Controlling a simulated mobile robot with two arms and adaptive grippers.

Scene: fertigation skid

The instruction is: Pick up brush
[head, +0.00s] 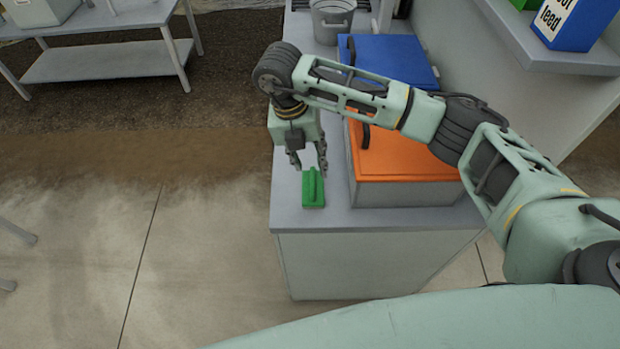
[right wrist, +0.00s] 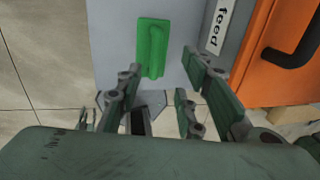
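The green brush (head: 313,188) lies on the grey bench top (head: 390,217), near its left front corner. In the right wrist view the brush (right wrist: 153,47) lies just beyond the fingertips, a little left of the middle. My right gripper (head: 308,162) points down at the brush from above and behind it. Its fingers (right wrist: 170,85) are spread apart with nothing between them. The gap between the fingers and the brush is small, and I see no contact. My left gripper is not in either view.
An orange-lidded box (head: 405,158) with a black handle stands right of the brush. A blue-lidded box (head: 392,60) and a grey bucket (head: 332,22) stand farther back. A shelf (head: 545,50) with a blue package is at upper right.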

